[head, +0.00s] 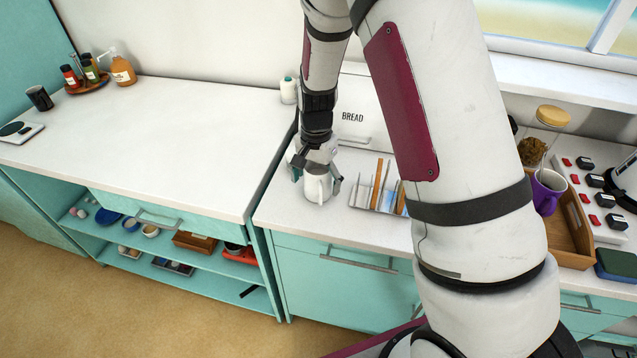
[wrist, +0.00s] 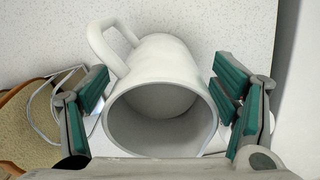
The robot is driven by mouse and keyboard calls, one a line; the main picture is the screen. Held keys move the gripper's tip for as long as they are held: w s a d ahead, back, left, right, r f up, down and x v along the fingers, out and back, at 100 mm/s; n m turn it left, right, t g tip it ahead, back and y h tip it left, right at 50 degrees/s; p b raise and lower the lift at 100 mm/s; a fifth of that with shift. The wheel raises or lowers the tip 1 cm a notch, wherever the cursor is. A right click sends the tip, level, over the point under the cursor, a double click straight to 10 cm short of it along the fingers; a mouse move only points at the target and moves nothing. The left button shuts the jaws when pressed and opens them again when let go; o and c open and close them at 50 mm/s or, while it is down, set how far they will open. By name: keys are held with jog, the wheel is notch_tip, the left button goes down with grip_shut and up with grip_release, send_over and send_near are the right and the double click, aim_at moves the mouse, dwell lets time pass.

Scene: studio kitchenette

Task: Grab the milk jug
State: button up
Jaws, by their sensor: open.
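The milk jug (head: 317,186) is white with a handle and stands on the white counter in front of the bread box. In the wrist view the jug (wrist: 165,70) shows its open, empty-looking mouth toward the camera, with its handle at the upper left. My gripper (head: 316,178) is over the jug, pointing down. In the wrist view my gripper (wrist: 160,100) is open, one green-padded finger on each side of the jug.
A wooden tray (head: 572,235) with a purple mug (head: 547,192) is farther right. The left counter (head: 170,130) is mostly clear.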

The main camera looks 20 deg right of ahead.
jog(key=c, duration=1.6)
jog(key=shift+o, duration=0.2)
